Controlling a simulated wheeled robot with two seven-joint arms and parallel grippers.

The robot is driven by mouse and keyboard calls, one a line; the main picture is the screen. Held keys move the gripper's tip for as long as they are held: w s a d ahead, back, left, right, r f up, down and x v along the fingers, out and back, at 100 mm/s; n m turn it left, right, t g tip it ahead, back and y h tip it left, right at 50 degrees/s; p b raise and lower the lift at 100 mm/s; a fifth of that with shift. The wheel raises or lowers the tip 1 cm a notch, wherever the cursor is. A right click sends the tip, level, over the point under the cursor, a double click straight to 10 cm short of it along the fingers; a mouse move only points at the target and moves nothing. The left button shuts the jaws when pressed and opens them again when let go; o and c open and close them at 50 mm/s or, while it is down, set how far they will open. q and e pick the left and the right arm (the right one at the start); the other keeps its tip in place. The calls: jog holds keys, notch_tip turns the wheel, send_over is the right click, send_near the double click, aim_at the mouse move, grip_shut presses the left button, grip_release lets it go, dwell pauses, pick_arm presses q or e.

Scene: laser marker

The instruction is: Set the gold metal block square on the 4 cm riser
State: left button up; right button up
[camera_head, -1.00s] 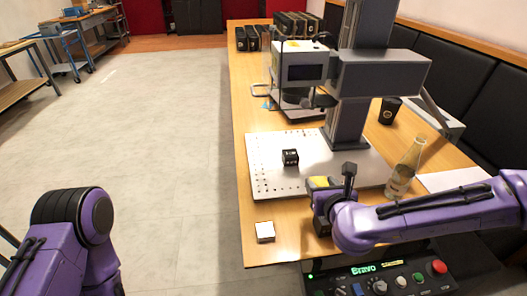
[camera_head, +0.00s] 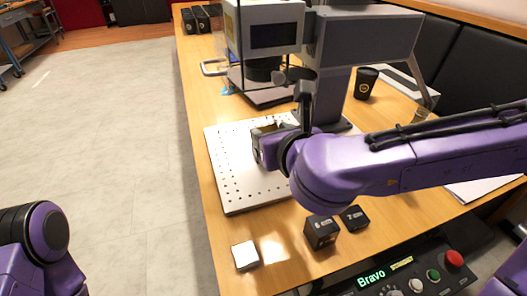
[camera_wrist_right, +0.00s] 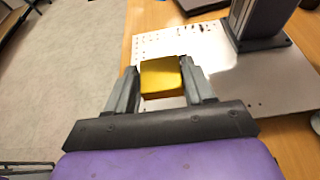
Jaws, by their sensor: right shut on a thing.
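My right gripper (camera_head: 268,140) is over the perforated plate. In the right wrist view, my right gripper (camera_wrist_right: 163,82) has a finger on each side of the gold metal block (camera_wrist_right: 160,76) and is shut on it. In the head view the block is mostly hidden by the gripper. I cannot see the black riser on the plate now, nor tell whether the block touches anything below. Two other black risers with white markings, one taller (camera_head: 320,233) and one lower (camera_head: 354,217), stand on the table in front of the plate. My left gripper is out of view.
The light perforated plate (camera_head: 232,182) lies under the marker head (camera_head: 270,35) and its column. A white-topped block (camera_head: 245,255) is near the table's left front. A black cup (camera_head: 366,83) stands behind my right arm. The control panel (camera_head: 405,275) is at the front.

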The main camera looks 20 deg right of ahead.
aim_at(270, 126)
jog(key=w+p, duration=0.1)
jog(key=p, duration=0.1)
jog(key=w+p, duration=0.2)
jog(key=p, duration=0.1)
jog(key=shift+w+d, duration=0.2)
jog(key=shift+d, duration=0.15)
jog(key=w+f, duration=0.2)
jog(key=w, duration=0.1)
jog(key=w+d+f, duration=0.1)
jog(key=w+f, duration=0.2)
jog(key=w+d+f+b, duration=0.1)
jog(key=w+f, duration=0.2)
jog(key=shift+f, duration=0.25)
jog(key=shift+w+f, duration=0.2)
jog(key=shift+f, duration=0.05)
jog(key=f, duration=0.3)
jog(key=shift+w+f, duration=0.35)
jog(key=shift+f, duration=0.05)
pick_arm(q)
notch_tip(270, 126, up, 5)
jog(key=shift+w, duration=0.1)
jog(key=shift+b, duration=0.3)
pick_arm(e)
jog(key=shift+s+f, duration=0.1)
jog(key=o, duration=1.1)
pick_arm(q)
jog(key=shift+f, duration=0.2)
